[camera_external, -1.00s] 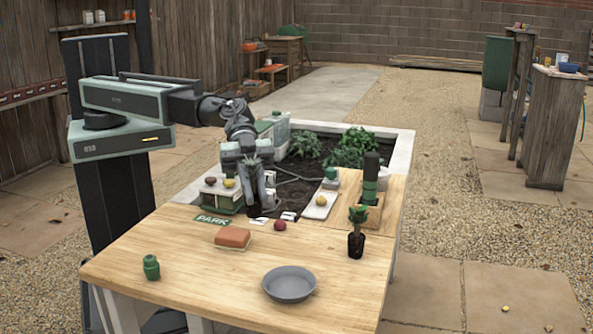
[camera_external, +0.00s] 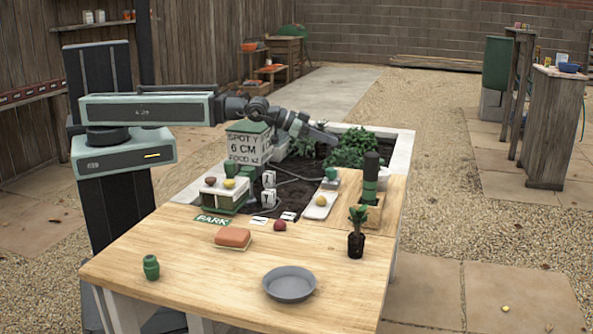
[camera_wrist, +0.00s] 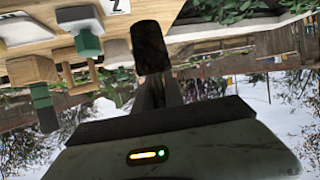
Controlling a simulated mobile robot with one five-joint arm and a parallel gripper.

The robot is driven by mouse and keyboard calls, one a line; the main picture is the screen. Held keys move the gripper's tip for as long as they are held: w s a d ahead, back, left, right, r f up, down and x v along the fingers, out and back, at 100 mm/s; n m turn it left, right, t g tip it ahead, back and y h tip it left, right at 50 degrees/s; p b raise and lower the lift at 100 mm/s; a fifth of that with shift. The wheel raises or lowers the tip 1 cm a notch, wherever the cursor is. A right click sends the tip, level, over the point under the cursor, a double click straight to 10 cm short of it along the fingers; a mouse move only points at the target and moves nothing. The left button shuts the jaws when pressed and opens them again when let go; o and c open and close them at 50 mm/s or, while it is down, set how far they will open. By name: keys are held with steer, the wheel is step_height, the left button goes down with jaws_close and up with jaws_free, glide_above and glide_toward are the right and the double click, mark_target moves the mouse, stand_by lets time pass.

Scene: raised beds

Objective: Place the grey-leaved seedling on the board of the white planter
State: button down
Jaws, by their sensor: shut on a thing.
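My gripper (camera_external: 325,134) is raised over the planted bed, pointing right. In the wrist view its jaws are shut on a dark, soil-like plug (camera_wrist: 150,47). No grey leaves show on it, so I cannot tell from these frames whether it is the grey-leaved seedling. The white planter (camera_external: 404,152) has a pale rim around dark soil and leafy plants. A wooden board (camera_external: 190,268) lies across its near end. A green-leaved seedling (camera_external: 357,243) with a dark root plug stands upright on the board's right side.
The board holds a grey dish (camera_external: 289,284), an orange-brown block (camera_external: 233,237), a small green jar (camera_external: 151,267), a PARK label (camera_external: 212,219) and a dark red ball (camera_external: 279,225). A lettered box (camera_external: 248,146) stands behind. Bare board shows at front left and centre.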

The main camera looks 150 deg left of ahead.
steer(key=b+x, duration=0.1)
steer(key=x, duration=0.4)
steer(key=b+x, duration=0.2)
steer(key=x, duration=0.4)
steer(key=b+x, duration=0.2)
steer(key=x, duration=0.3)
steer(key=shift+a+r, duration=0.2)
steer(key=shift+a, duration=0.35)
steer(key=shift+r, duration=0.25)
steer(key=shift+f, duration=0.2)
steer(key=c, duration=1.4)
jaws_free()
steer(key=shift+r, duration=0.1)
steer(key=shift+s+d+r+g, duration=0.1)
steer(key=shift+d+r+g, duration=0.15)
steer(key=shift+r+g, duration=0.05)
steer(key=p+v, duration=0.4)
steer(key=v, duration=0.7)
steer(key=shift+d+p, duration=0.25)
steer(key=shift+p, duration=0.05)
